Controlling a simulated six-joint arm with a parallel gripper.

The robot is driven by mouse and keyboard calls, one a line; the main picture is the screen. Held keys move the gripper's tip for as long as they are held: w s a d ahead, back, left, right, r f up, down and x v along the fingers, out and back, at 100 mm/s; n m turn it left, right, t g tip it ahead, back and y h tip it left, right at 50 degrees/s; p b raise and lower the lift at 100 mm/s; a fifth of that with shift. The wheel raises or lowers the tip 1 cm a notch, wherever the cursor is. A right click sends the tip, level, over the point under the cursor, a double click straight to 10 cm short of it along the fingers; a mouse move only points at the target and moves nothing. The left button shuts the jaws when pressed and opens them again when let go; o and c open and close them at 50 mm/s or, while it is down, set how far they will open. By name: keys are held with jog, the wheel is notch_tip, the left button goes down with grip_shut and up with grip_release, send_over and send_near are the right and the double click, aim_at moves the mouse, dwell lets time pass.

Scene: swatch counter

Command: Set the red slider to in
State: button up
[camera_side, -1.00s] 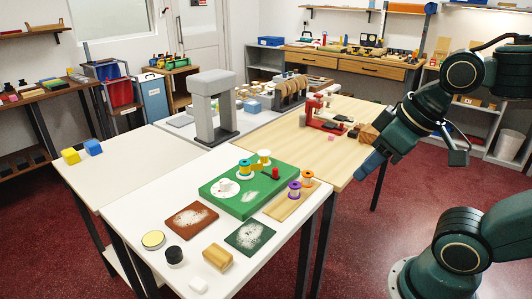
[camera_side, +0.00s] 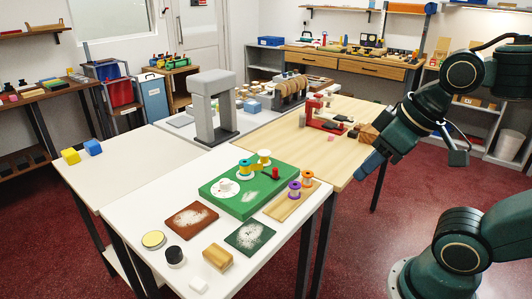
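A small red upright piece (camera_side: 275,173) stands on the green board (camera_side: 247,208) on the near white table; I cannot tell for sure that it is the slider. My gripper (camera_side: 367,166) hangs at the right edge of the wooden table, apart from both red things. Its blue end points down and left. Whether its fingers are open or shut does not show.
Yellow, purple and orange spools stand on and beside the green board. A grey arch (camera_side: 213,105) rises behind it. A wooden block (camera_side: 368,133) is close behind my gripper. A brown plate (camera_side: 191,218), a dark green plate (camera_side: 250,237) and small tins lie in front.

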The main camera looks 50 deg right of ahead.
jog(key=shift+o, duration=0.4)
jog(key=w+d+r+n+g, duration=0.15)
jog(key=w+r, duration=0.25)
jog(key=w, duration=0.5)
jog(key=n+g, duration=0.4)
send_over(275, 169)
notch_tip(275, 169, down, 12)
jog(key=shift+w+r, duration=0.1)
jog(key=shift+r, duration=0.05)
notch_tip(275, 169, down, 14)
jog(key=shift+r, duration=0.1)
